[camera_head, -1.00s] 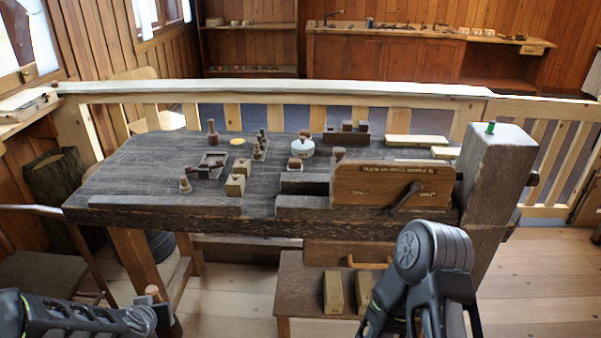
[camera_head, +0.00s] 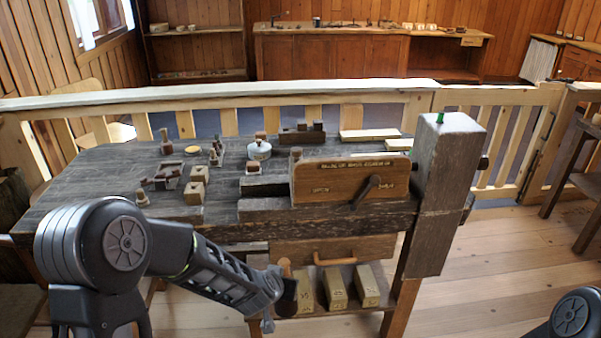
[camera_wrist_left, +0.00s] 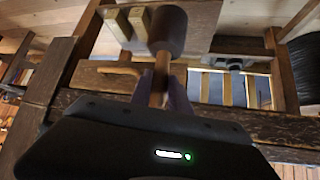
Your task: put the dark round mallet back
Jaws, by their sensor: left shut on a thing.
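My left gripper (camera_head: 268,306) is at the front of the bench, low down beside the lower shelf. It is shut on the dark round mallet (camera_head: 288,299). The mallet's lighter handle stands up in the head view. In the left wrist view the mallet's dark round head (camera_wrist_left: 168,30) is beyond the fingers, and its wooden handle (camera_wrist_left: 160,78) lies between them. I cannot tell whether the mallet touches the shelf. Only a part of my right arm shows at the bottom right; its gripper is out of view.
The lower shelf holds pale blocks (camera_head: 336,289), which also show near the mallet in the wrist view (camera_wrist_left: 118,24). Above it is a drawer (camera_head: 300,251) with a wooden handle. The bench top (camera_head: 95,175) carries small turned pieces and blocks. A thick post (camera_head: 446,165) stands right. Floor at right is clear.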

